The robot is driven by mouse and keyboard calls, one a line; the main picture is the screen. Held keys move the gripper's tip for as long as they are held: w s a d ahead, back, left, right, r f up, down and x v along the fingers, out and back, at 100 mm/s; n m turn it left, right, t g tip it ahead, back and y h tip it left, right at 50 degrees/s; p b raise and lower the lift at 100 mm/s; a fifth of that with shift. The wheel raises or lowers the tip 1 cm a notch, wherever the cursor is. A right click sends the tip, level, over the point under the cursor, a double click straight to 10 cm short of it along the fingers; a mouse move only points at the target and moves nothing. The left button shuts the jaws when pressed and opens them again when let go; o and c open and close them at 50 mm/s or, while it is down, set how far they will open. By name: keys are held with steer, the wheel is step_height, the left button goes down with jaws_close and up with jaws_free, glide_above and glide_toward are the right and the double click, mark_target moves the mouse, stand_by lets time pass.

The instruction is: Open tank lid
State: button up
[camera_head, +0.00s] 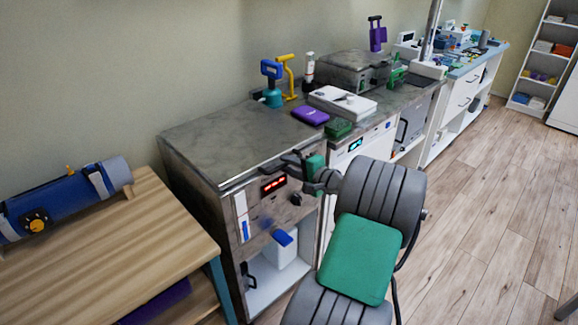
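The tank, a grey stone-patterned cabinet (251,205) with a red-lit display (273,185), stands left of centre. Its flat lid (235,140) lies level on top and looks shut. A dark bar handle (283,163) shows at the lid's front right edge. My grey and green arm comes up from the bottom right. My gripper (308,168) is at the front right edge of the lid, close to the handle. The fingertips are small and partly hidden, so I cannot tell whether they touch or grip the handle.
A wooden table (95,235) with a blue cylinder (70,200) stands left. Right of the lid are a purple box (310,115), a white device (342,102) and a green block (339,128). A teal-blue pump (271,85) stands behind. Floor at right is clear.

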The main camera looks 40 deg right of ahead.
jaws_close()
stand_by(1.1)
